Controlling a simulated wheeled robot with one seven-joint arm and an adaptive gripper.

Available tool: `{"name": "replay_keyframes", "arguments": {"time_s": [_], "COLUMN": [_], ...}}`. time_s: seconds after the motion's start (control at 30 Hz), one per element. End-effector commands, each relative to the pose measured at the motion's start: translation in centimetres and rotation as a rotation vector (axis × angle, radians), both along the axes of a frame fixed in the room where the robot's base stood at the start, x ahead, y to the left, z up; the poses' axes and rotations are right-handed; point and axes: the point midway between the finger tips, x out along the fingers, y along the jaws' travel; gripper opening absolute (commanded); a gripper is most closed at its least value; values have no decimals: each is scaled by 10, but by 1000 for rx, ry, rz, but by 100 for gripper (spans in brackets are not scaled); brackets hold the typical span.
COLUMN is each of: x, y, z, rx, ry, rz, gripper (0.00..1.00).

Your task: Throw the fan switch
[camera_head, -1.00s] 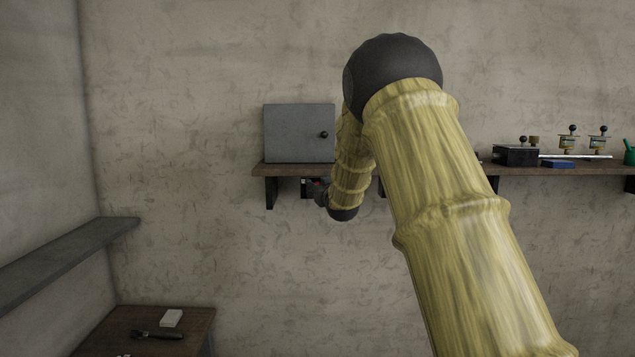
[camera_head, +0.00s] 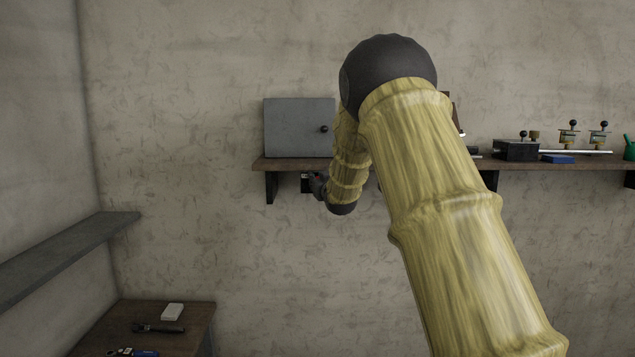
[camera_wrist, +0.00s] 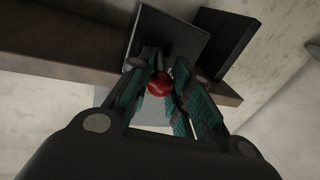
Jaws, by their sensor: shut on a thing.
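The fan switch, a small dark box (camera_head: 305,186), is mounted below the wall shelf in the head view. In the wrist view a dark square plate (camera_wrist: 168,42) shows behind a round red knob (camera_wrist: 160,85), which I take to be the switch's handle. My gripper (camera_wrist: 163,88) has its teal-padded fingers on either side of the knob and is shut on it. In the head view my gripper (camera_head: 317,184) is at the right side of the switch. The fingers partly hide the knob and its stem.
The wooden shelf (camera_head: 258,165) runs just above the switch, with a grey cabinet (camera_head: 295,128) on it. A dark bracket (camera_head: 271,187) stands left of the switch. Small devices, including a black box (camera_head: 515,150), sit on the shelf at right. A low table (camera_head: 196,325) is at lower left.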

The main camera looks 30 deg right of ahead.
Motion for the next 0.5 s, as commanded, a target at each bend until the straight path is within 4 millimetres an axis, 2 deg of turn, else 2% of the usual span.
{"name": "replay_keyframes", "arguments": {"time_s": [0.5], "x": [-2], "y": [1], "z": [-11], "rx": [-57], "ry": [-96], "rz": [-1], "gripper": [0]}}
